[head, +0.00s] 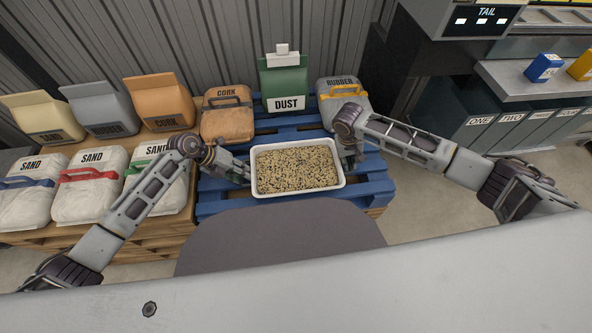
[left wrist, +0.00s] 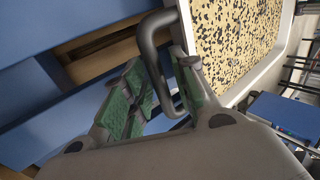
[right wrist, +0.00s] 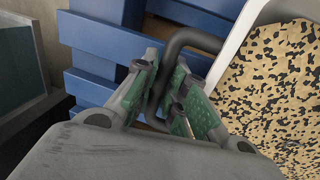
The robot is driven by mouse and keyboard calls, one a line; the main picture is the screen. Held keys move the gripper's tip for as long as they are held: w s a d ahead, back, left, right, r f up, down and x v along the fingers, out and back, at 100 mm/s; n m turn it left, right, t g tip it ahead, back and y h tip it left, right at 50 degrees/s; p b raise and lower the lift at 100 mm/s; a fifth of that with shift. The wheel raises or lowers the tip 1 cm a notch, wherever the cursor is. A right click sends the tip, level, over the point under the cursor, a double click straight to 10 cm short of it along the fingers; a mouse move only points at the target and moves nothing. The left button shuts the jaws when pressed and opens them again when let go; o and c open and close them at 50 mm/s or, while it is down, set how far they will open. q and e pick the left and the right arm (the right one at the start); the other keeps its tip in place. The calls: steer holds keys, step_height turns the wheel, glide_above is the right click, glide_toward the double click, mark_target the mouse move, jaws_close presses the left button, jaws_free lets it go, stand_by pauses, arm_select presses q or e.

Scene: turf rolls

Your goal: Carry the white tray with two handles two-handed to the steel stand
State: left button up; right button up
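The white tray (head: 341,184) with speckled granules in it is over the blue pallet, level in the head view. I cannot tell whether it rests on the pallet or hangs just above it. My left gripper (head: 243,172) is at its left end; in the left wrist view the dark handle (left wrist: 152,50) lies between the green-padded fingers (left wrist: 165,85), which look closed on it. My right gripper (head: 348,158) is at the right end; in the right wrist view the other handle (right wrist: 190,37) lies between the fingers (right wrist: 165,88), closed close around it. I cannot make out the steel stand for certain.
The blue pallet (head: 215,208) carries a green DUST bag (head: 285,85), a CORK bag (head: 228,118) and a RUBBER bag (head: 345,92) behind the tray. SAND bags (head: 92,190) stand left. A grey counter (head: 510,82) with numbered bins is at right, with open floor before it.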

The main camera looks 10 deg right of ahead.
arm_select(q)
jaws_close()
arm_select(e)
jaws_close()
